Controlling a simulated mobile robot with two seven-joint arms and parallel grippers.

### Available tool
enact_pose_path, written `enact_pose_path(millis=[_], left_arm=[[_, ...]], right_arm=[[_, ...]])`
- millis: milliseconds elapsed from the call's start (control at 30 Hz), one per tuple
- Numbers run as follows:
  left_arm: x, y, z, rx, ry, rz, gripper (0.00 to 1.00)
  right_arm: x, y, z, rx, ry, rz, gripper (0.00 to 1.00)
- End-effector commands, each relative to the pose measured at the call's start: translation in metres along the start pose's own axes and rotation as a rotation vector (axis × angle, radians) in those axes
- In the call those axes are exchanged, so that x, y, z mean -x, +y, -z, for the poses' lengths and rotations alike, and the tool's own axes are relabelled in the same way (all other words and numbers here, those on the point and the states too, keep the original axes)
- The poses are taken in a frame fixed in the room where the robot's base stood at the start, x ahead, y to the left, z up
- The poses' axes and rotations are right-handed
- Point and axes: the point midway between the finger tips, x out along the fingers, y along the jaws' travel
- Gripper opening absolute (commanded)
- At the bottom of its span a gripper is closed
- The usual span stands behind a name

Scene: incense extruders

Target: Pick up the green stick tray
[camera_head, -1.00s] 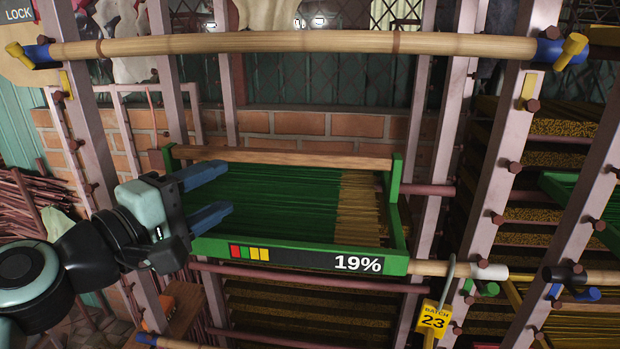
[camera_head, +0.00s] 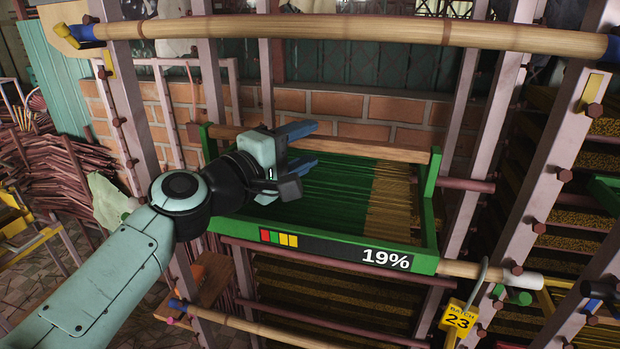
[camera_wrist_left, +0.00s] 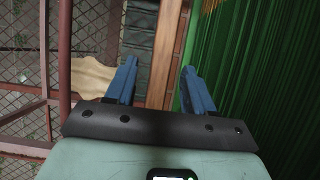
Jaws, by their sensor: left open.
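The green stick tray (camera_head: 322,252) sits on the rack in the head view, with green and tan incense sticks (camera_head: 345,190) in it. Its front carries colored bars and a display reading 19%. A wooden rail (camera_head: 370,152) runs along its back edge. My left gripper (camera_head: 306,148) is open above the tray's left part, near the back rail, its blue fingers pointing right. In the left wrist view the fingers (camera_wrist_left: 158,88) are apart, with the wooden rail (camera_wrist_left: 165,55) showing between them and the green sticks (camera_wrist_left: 250,80) at the right.
A bamboo pole (camera_head: 350,29) crosses above the tray. Pink rack posts (camera_head: 470,120) stand on both sides. A yellow batch 23 tag (camera_head: 459,318) hangs at the front right. More stick trays fill the rack below. A brick wall (camera_head: 340,105) is behind.

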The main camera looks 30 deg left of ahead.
Motion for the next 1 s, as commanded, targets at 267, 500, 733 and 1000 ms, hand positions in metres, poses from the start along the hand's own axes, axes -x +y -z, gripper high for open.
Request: enact_pose_path(millis=[267,500,733,1000], left_arm=[[-0.037,0.002,0.001,0.001,0.0,0.0,0.53],[-0.038,0.001,0.001,0.0,0.001,0.0,0.53],[-0.038,0.001,0.001,0.0,0.0,0.0,0.0],[-0.038,0.003,0.001,-0.001,0.001,-0.003,0.0]], right_arm=[[0.016,-0.007,0.004,0.003,0.009,0.003,0.69],[0.015,-0.007,0.004,0.003,0.008,0.003,0.69],[0.015,-0.007,0.004,0.003,0.008,0.003,0.69],[0.016,-0.007,0.004,0.003,0.008,0.003,0.69]])
